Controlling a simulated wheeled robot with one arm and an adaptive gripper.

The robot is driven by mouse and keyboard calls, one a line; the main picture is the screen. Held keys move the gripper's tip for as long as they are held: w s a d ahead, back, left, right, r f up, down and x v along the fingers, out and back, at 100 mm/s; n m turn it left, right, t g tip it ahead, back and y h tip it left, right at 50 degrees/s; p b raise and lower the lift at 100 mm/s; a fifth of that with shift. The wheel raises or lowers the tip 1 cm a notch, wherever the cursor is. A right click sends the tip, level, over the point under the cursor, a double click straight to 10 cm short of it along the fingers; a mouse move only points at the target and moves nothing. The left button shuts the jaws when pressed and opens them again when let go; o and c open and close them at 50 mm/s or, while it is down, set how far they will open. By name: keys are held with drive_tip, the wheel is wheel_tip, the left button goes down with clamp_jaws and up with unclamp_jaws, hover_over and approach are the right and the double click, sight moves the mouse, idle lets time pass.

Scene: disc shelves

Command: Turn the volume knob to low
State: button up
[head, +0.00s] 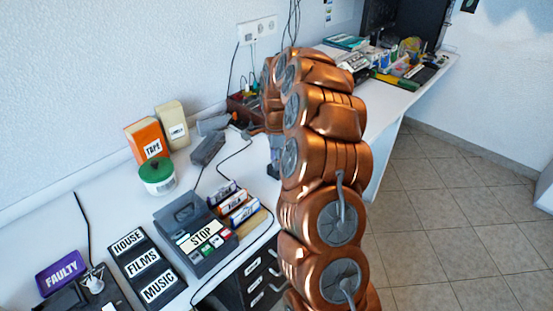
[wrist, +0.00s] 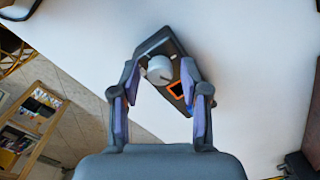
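A round light-grey knob (wrist: 159,70) sits on a dark, angular control box (wrist: 155,42) in the wrist view. The box has an orange-framed square (wrist: 176,89) beside the knob and lies on the white tabletop. My gripper (wrist: 160,78) is open, with one finger on each side of the knob in the picture. I see gaps between fingers and knob, and cannot tell the height between them. No low or high marking is readable.
The white table (head: 90,200) holds a STOP cassette device (head: 195,235), a HOUSE/FILMS/MUSIC panel (head: 145,270), a purple FAULTY sign (head: 60,273) and a green-lidded jar (head: 157,177). The tabletop around the box is clear in the wrist view; its edge drops to tiled floor at left.

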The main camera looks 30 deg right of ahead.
clamp_jaws()
